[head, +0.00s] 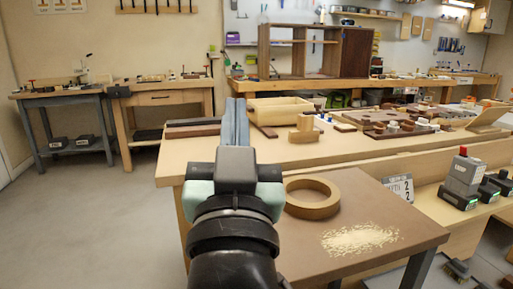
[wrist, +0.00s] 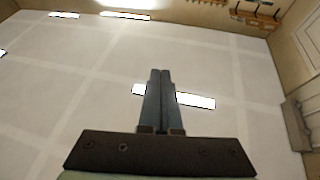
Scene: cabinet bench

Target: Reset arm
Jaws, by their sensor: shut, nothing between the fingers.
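My gripper (head: 235,108) is in the middle of the head view, raised in front of the bench, with its two grey-blue fingers together and pointing up. The fingers are shut and hold nothing. In the wrist view my gripper (wrist: 160,75) also shows with its fingers side by side and closed. Behind them that view shows the pale ceiling (wrist: 70,80) with bright light panels, so the wrist faces upward.
A wooden bench (head: 350,155) holds an open wooden box (head: 280,110) and small wooden parts. A lower table (head: 390,205) carries a wooden ring (head: 313,197), right of my arm, and a patch of shavings (head: 360,239). The floor (head: 90,210) at left is clear.

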